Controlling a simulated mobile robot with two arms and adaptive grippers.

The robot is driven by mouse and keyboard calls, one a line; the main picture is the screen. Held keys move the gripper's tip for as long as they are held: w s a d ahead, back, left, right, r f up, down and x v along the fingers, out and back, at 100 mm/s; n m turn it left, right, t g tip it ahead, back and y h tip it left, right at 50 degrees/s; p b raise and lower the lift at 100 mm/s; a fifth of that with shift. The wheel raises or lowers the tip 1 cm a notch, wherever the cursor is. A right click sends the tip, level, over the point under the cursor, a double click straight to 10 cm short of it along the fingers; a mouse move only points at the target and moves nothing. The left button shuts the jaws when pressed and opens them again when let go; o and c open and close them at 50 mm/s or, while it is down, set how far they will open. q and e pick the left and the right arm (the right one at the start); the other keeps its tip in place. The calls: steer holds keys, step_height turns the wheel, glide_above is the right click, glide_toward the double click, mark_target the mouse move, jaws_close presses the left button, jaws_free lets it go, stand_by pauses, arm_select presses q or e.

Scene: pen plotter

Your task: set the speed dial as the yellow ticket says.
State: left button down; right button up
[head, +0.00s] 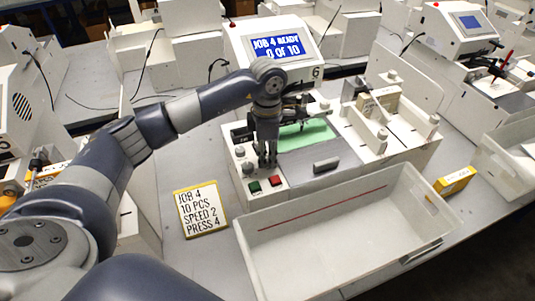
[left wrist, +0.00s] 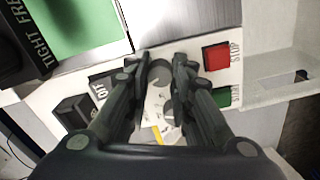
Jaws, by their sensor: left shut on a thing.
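The yellow ticket (head: 200,208) lies on the table left of the white bin and reads JOB 4, 10 PCS, SPEED 2, PRESS 4. My left gripper (head: 267,163) reaches down onto the plotter's white control panel (head: 258,200). In the left wrist view its fingers (left wrist: 162,78) are shut on a round grey dial (left wrist: 160,72). I cannot read that dial's label or pointer. My right gripper is out of view.
A green button (head: 254,187) and a red button (head: 275,181) sit close to the gripper. The screen (head: 277,47) reads JOB 4 READY, 0 OF 10. A white bin (head: 340,255) stands in front, and a green sheet (head: 305,134) lies on the bed.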

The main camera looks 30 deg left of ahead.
mark_target(267, 158)
arm_select(q)
steer(key=c, duration=1.7)
jaws_free()
steer(key=shift+o, duration=0.2)
step_height(267, 158, up, 12)
